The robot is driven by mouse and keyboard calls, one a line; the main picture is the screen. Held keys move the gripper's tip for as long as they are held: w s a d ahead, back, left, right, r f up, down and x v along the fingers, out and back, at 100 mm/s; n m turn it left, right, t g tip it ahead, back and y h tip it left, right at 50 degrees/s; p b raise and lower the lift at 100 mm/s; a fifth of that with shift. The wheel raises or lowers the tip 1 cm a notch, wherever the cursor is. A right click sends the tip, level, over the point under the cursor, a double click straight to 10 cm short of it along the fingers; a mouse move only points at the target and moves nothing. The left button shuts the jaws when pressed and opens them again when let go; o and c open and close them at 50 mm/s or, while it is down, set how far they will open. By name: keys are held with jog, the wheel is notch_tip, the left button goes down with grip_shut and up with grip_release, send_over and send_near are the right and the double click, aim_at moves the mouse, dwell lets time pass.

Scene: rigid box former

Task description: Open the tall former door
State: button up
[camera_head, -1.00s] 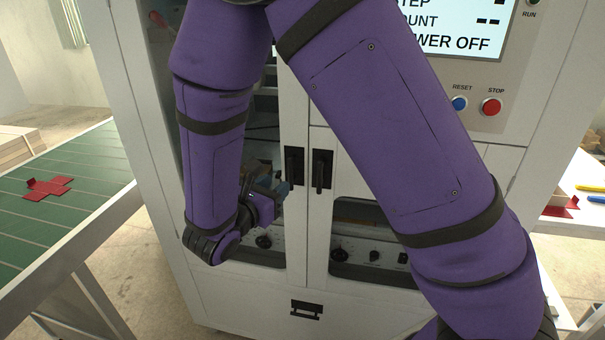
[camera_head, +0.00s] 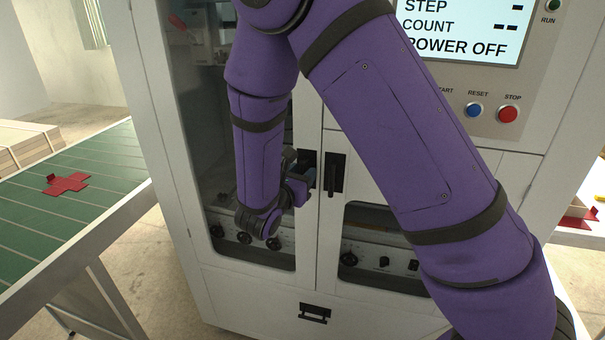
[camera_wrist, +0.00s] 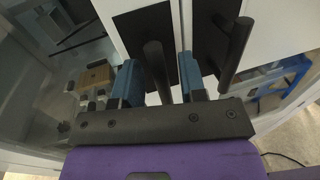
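The tall former door (camera_head: 306,240) is the left door of the white machine, with a long window, and it looks shut. Its black upright handle shows in the wrist view (camera_wrist: 154,62). In the head view my gripper (camera_head: 304,182) is at this handle and partly covers it. In the wrist view my gripper (camera_wrist: 160,78) has its two blue fingers apart, one on each side of the handle bar. A gap shows at the right finger; contact on the left is unclear. My forearm hides part of the door window.
A second black handle (camera_head: 336,174) on the right-hand door sits close beside, just right of my right finger. A green-topped table (camera_head: 100,160) with a red cross-shaped blank (camera_head: 66,184) stands left. The display panel (camera_head: 465,30) reads POWER OFF.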

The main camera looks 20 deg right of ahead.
jog(key=shift+w+d, duration=0.15)
jog(key=shift+d, duration=0.05)
grip_shut()
